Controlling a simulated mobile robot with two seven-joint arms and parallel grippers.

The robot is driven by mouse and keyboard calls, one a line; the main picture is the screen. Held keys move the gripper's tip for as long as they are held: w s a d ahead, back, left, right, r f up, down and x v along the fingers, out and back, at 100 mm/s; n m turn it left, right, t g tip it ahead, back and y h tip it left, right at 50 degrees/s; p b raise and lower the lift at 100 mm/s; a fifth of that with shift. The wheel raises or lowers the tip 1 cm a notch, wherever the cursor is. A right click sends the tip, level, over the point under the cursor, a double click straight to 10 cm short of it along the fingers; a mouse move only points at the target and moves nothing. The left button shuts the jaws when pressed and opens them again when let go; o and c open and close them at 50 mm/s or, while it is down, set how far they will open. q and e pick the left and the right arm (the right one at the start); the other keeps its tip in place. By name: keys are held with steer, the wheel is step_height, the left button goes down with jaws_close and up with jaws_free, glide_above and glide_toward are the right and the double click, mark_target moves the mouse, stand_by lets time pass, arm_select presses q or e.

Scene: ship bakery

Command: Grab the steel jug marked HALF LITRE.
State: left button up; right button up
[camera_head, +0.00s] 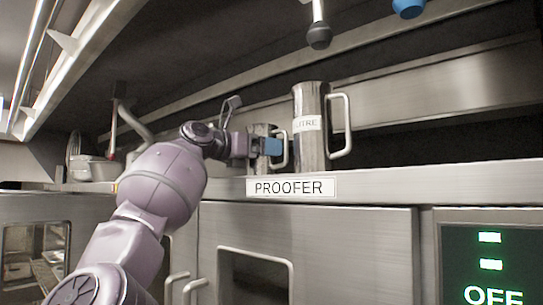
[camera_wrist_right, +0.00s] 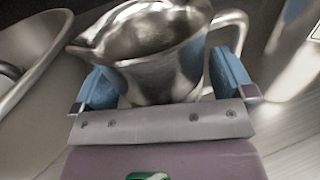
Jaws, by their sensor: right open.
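A small steel jug (camera_head: 262,129) stands on the steel ledge, partly hidden behind my right gripper (camera_head: 259,146). In the right wrist view the small jug (camera_wrist_right: 160,68) sits between the two blue fingers, its spout to the left and handle to the right. The fingers are open on either side of it; I cannot tell whether either touches. No label shows on it. A taller steel jug (camera_head: 311,150) stands to its right, with a white label on which only "LITRE" is readable. My left gripper is not in view.
The ledge (camera_head: 420,175) carries a "PROOFER" sign (camera_head: 291,188) on its front edge. A pale steel vessel (camera_head: 92,168) stands to the left. Dark and blue round-ended utensils (camera_head: 319,36) hang above. A panel with green lights (camera_head: 489,265) is at lower right.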

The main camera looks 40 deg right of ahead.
steer(key=shift+a, duration=0.25)
steer(key=shift+c, duration=0.5)
steer(key=c, duration=0.8)
